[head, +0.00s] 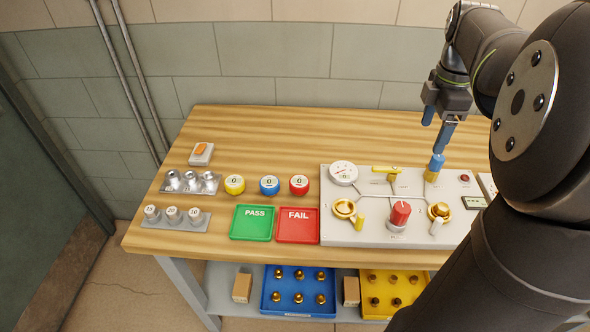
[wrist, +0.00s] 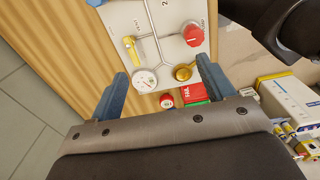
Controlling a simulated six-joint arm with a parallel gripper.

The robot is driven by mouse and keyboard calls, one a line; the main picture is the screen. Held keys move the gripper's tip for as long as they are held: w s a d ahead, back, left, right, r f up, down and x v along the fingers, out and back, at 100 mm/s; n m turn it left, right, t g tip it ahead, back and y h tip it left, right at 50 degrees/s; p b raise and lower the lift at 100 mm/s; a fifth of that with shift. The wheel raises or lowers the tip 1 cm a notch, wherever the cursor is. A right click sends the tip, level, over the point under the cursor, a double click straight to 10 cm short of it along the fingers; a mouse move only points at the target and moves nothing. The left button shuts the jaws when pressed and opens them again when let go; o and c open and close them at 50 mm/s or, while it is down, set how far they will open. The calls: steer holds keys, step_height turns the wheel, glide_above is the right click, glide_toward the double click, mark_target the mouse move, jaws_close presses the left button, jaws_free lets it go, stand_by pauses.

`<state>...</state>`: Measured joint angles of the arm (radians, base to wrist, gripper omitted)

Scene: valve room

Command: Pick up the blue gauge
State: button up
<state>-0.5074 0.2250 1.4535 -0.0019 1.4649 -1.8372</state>
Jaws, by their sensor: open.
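The blue gauge (head: 269,185) is a small round gauge with a white dial, standing on the wooden table between the yellow gauge (head: 235,184) and the red gauge (head: 299,184). I cannot make out the blue gauge in the wrist view. My gripper (head: 438,126) is above the right part of the valve panel, well to the right of the blue gauge and higher than it. Its blue fingers are apart with nothing between them, as the wrist view (wrist: 160,74) also shows.
The valve panel (head: 378,232) carries a white dial, a red knob and several valves, including a blue-handled one (head: 437,163) below my gripper. A green PASS tray (head: 252,223) and red FAIL tray (head: 297,226) lie before the gauges. Metal holders (head: 189,183) stand left.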

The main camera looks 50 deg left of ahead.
steer(key=s+a+f+m, duration=0.15)
steer(key=s+a, duration=0.25)
steer(key=a, duration=0.4)
steer(key=s+a+f, duration=0.2)
steer(key=s+a, duration=0.2)
steer(key=a, duration=0.5)
steer(key=m+h, duration=0.1)
steer(key=m, duration=0.2)
glide_toward(269, 181)
steer(key=shift+t, duration=0.3)
steer(key=f, duration=0.5)
steer(key=shift+s+d+f, duration=0.25)
steer(key=shift+s+d, duration=0.15)
steer(key=shift+w+d+f, duration=0.1)
steer(key=shift+w+f, duration=0.1)
steer(key=shift+f, duration=1.2)
steer(key=shift+w+d+f, duration=0.1)
steer(key=shift+w+f, duration=0.1)
steer(key=shift+f, duration=1.25)
steer(key=c, duration=1.2)
steer(key=shift+r, duration=0.1)
